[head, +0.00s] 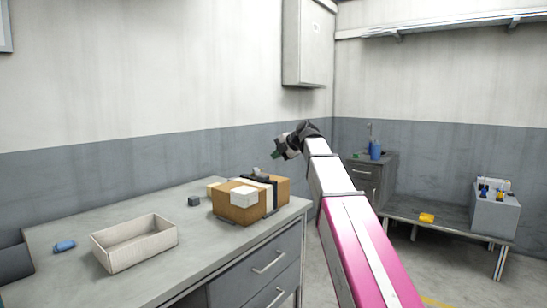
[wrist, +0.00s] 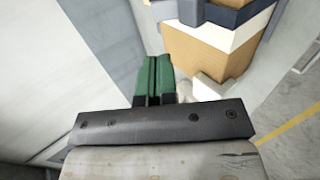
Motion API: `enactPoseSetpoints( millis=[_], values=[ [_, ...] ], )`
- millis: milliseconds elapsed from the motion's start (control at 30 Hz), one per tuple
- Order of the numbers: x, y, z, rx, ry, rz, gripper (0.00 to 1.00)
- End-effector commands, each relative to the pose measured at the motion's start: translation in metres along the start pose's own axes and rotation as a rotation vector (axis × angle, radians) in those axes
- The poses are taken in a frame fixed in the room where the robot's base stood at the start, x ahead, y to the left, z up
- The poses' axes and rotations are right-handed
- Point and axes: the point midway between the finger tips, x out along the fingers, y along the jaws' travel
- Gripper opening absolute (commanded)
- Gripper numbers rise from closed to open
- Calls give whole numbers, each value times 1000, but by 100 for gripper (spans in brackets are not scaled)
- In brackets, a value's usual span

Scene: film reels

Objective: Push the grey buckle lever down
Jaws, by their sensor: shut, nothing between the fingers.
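A brown box (head: 239,206) with white bands stands near the right end of the workbench. A dark strap (head: 262,178) with a buckle-like part crosses its top; the grey lever is too small to tell apart. The box also shows at the upper right of the wrist view (wrist: 206,55), with a dark band (wrist: 238,14) across it. My gripper (head: 275,155) is just above and behind the box in the head view, apart from the strap as far as I can tell. Its green fingers (wrist: 153,64) are together with nothing between them.
A pale open tray (head: 134,246), a blue object (head: 64,246) and a small dark cube (head: 194,201) lie on the workbench (head: 197,236). A low bench with a yellow item (head: 426,218) and a grey bin (head: 494,217) stands at right. The bench front is clear.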

Motion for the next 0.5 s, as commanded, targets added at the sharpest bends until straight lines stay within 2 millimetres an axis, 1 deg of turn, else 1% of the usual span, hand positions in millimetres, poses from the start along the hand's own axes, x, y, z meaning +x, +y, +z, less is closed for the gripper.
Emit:
enactPoseSetpoints(
  millis=[33,200,400,500],
  values=[
    [11,0,0,1,3,-2,0],
    [44,0,1,1,3,-4,0],
    [79,0,1,1,2,-4,0],
    [93,0,0,1,2,-3,0]
  ],
)
